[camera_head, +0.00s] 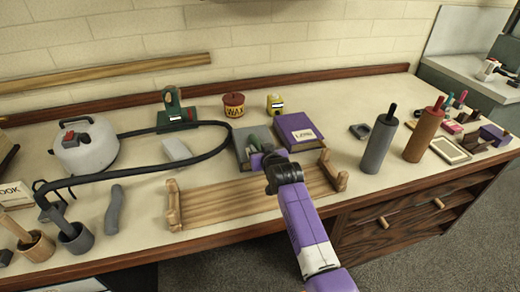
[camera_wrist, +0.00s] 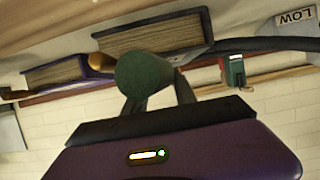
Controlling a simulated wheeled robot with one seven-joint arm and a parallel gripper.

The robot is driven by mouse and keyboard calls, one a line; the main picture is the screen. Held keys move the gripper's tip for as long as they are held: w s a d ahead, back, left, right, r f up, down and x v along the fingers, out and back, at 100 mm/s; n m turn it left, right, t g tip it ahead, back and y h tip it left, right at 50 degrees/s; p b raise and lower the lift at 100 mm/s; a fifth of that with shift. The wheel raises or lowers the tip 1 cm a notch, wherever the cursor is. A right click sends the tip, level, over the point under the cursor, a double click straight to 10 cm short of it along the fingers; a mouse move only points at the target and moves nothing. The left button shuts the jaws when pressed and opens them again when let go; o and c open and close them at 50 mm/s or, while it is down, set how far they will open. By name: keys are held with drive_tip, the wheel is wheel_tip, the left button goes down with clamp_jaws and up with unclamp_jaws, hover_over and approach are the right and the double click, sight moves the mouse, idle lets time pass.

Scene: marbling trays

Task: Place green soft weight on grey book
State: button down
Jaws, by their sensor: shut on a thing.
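The green soft weight (camera_wrist: 145,76) shows as a dark green rounded shape between my gripper's fingers (camera_wrist: 160,95) in the wrist view. My gripper is shut on it. In the head view my gripper (camera_head: 259,146) is over the grey book (camera_head: 241,138), with a bit of dark green at its tip. The grey book (camera_wrist: 150,38) lies flat, its page edges facing the wrist camera, close beside the weight. I cannot tell whether the weight touches the book. My wrist hides part of the book in the head view.
A purple book (camera_head: 302,128) lies right of the grey book. A wooden rack (camera_head: 225,200) stands in front, under my arm. A wax tin (camera_head: 234,103) and a yellow item (camera_head: 275,103) stand behind.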

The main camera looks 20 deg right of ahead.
drive_tip(key=shift+f, duration=0.15)
drive_tip(key=c, duration=1)
unclamp_jaws()
drive_tip(key=shift+r, duration=0.25)
drive_tip(key=p+v, duration=0.1)
drive_tip(key=v, duration=1.1)
